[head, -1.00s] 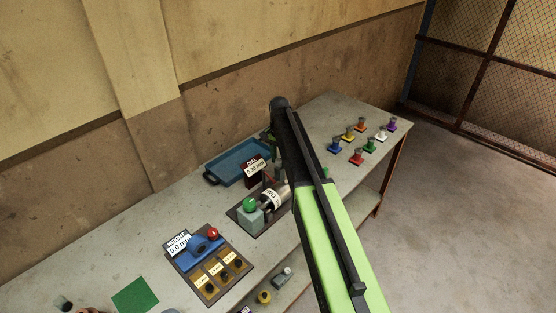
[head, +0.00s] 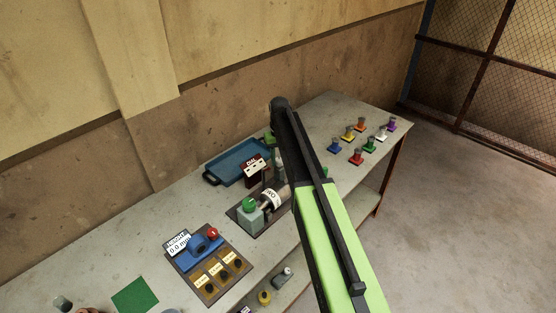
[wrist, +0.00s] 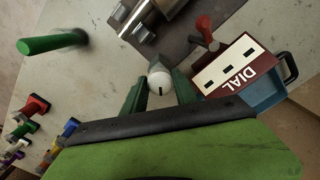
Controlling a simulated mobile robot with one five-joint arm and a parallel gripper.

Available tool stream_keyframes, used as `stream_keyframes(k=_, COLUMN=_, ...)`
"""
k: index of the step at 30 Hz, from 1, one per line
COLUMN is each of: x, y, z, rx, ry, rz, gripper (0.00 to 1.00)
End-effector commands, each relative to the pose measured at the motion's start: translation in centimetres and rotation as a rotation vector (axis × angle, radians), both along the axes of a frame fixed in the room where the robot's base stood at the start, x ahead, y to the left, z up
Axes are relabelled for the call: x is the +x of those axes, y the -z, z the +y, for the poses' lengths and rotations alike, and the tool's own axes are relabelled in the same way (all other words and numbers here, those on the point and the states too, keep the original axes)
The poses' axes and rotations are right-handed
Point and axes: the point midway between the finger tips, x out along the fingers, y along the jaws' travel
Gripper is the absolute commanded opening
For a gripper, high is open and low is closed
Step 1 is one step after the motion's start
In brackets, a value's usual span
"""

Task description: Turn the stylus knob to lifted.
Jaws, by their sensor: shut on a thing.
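The stylus knob (wrist: 160,84) is a round white knob with a short black mark, seen from above in the wrist view. My gripper (wrist: 159,86) has its two green fingers on either side of the knob, shut on it. The dial box (wrist: 232,72) is beside it, with dashes on its face. In the head view, the dial box (head: 254,166) stands behind a shiny pipe (head: 274,196) on a dark plate. My arm hides the knob and most of my gripper there. The stylus itself cannot be made out clearly.
A blue tray (head: 240,163) lies behind the dial box. A red-topped post (wrist: 205,30) and a green post (wrist: 52,43) stand near my gripper. Several coloured pieces (head: 369,145) stand at the right. A height gauge (head: 204,246) is at the front left.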

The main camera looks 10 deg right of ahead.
Motion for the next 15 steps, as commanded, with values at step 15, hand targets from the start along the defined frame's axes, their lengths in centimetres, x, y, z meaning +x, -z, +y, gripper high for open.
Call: stream_keyframes(k=15, x=-0.12, y=0.03, z=-0.01, rx=0.0, ry=-0.465, rz=0.003, gripper=0.0)
